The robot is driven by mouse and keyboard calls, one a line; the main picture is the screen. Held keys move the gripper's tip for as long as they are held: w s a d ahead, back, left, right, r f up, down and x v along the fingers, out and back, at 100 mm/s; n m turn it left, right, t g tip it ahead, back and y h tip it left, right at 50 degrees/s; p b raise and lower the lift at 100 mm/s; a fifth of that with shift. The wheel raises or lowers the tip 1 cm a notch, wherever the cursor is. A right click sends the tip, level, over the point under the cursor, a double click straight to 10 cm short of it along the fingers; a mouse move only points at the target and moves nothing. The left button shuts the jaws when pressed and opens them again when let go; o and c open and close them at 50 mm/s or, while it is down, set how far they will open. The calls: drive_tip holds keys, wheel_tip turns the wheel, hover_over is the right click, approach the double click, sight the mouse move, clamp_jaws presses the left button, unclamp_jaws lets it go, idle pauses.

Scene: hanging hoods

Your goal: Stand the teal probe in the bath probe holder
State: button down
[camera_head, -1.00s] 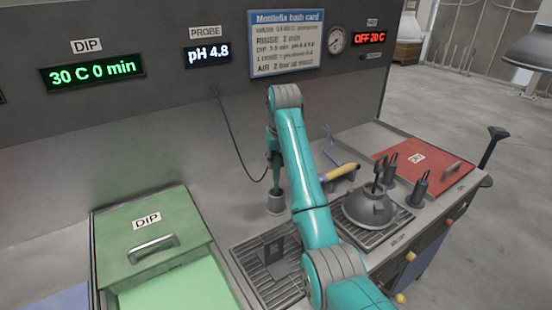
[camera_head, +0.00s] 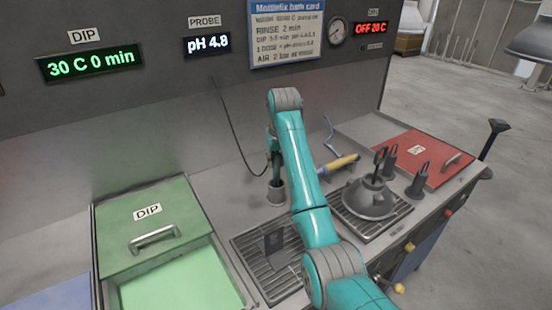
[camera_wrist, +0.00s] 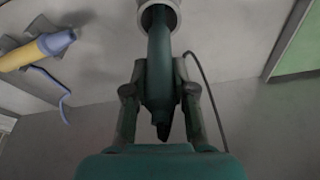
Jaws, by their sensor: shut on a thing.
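The teal probe (camera_wrist: 159,60) is between the two fingers of my gripper (camera_wrist: 160,92) in the wrist view. Its far end reaches into the round opening of a light grey cup, which looks like the probe holder (camera_wrist: 172,8). How deep it sits, and whether it touches the bottom, is hidden. In the head view the grey holder (camera_head: 276,194) stands on the counter, with my gripper (camera_head: 273,170) just above it. A thin dark cable (camera_head: 232,135) runs from the panel down to the probe.
A green DIP bath (camera_head: 165,228) with pale green liquid is at left. A grey grate (camera_head: 250,262) lies in front. A yellow-handled tool (camera_head: 338,164), a dark domed device (camera_head: 368,203) and a red lid (camera_head: 425,150) are at right. The panel (camera_head: 160,110) rises behind.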

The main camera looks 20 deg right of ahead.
drive_tip(key=c, duration=0.9)
unclamp_jaws()
